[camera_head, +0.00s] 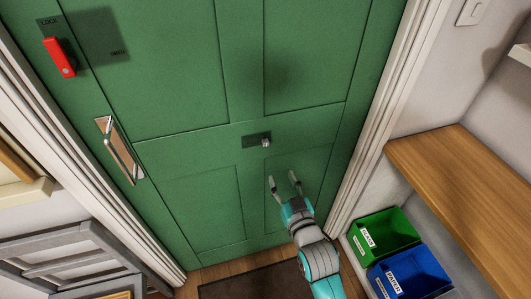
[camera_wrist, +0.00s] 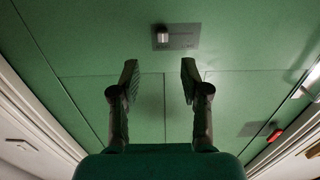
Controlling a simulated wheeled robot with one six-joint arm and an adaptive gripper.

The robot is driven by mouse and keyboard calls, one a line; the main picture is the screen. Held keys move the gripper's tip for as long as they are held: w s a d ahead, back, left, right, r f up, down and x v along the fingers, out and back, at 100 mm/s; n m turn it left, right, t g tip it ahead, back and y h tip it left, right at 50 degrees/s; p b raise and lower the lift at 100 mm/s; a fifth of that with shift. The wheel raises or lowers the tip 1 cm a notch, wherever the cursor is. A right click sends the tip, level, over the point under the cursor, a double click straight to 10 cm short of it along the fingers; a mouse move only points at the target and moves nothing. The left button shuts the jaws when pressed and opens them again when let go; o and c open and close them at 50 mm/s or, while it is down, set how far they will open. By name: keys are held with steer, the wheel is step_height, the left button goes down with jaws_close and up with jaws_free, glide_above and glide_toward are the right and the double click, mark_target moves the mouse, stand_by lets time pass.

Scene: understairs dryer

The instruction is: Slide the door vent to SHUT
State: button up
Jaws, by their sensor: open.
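The door vent is a small dark plate (camera_head: 257,139) on the middle rail of the green door (camera_head: 190,70). Its silver knob (camera_head: 266,142) sits at the plate's right end. In the wrist view the plate (camera_wrist: 182,37) shows with the knob (camera_wrist: 162,35) at its left end; faint marks on it are too small to read. My gripper (camera_head: 283,179) is open and empty, in front of the door just below and right of the vent. In the wrist view the gripper (camera_wrist: 158,69) has its fingers spread apart, with the knob beyond the tips, apart from them.
A red lever (camera_head: 59,57) on a dark plate and a metal door handle (camera_head: 120,150) are at the door's left. A wooden bench (camera_head: 465,185) stands right, with green (camera_head: 370,243) and blue bins (camera_head: 412,272) below. A dark mat (camera_head: 255,283) lies before the door.

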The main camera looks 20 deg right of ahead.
mark_target(266, 143)
steer(key=w, duration=0.4)
steer(key=w+r, duration=0.1)
steer(key=w, duration=0.7)
steer(key=shift+w+a+r, duration=0.25)
steer(key=shift+w+r, duration=0.1)
steer(key=shift+r, duration=0.05)
jaws_close()
